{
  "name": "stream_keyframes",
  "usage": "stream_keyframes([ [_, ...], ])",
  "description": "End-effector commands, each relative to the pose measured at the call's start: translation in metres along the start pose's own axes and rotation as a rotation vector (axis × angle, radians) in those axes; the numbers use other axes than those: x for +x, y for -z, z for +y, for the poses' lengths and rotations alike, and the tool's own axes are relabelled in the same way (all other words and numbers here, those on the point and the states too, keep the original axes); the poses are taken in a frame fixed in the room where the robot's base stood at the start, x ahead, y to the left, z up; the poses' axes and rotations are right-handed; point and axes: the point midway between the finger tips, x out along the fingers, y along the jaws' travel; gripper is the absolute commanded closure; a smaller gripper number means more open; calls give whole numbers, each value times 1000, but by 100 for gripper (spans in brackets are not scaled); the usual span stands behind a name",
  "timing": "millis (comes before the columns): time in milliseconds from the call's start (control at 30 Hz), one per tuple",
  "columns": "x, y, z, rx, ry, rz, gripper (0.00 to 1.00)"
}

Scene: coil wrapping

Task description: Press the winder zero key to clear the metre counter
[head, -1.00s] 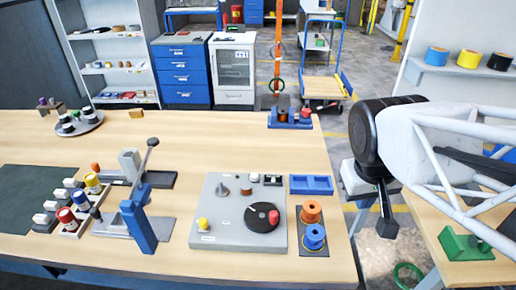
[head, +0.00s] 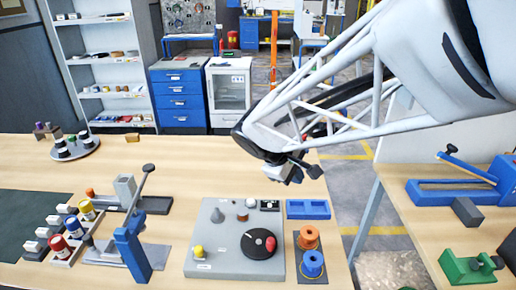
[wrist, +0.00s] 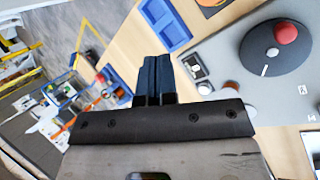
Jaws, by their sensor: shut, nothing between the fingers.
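The winder is a grey plate (head: 225,255) on the bench with a black disc (head: 259,244) and red knob (head: 270,243). I cannot read which one is the zero key. My gripper is shut, empty and above the back right of the winder (head: 290,174), touching nothing.
A blue tray (head: 308,209) lies right of the winder. An orange spool (head: 308,237) and a blue spool (head: 312,263) stand on a dark mat. A lever press (head: 133,243) stands to the left. The bench behind the winder is clear.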

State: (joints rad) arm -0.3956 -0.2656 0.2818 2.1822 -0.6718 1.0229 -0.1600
Motion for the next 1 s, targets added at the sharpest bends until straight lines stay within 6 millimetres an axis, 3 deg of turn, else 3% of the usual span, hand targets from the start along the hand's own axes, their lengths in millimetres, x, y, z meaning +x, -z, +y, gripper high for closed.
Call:
stream_keyframes([
  [300, 0, 84, -5, -256, -145, -35, 100],
  [500, -2, 124, -12, -372, -219, -48, 100],
  [700, -3, 142, -16, -424, -253, -54, 100],
  [1000, -3, 145, -16, -431, -259, -55, 100],
])
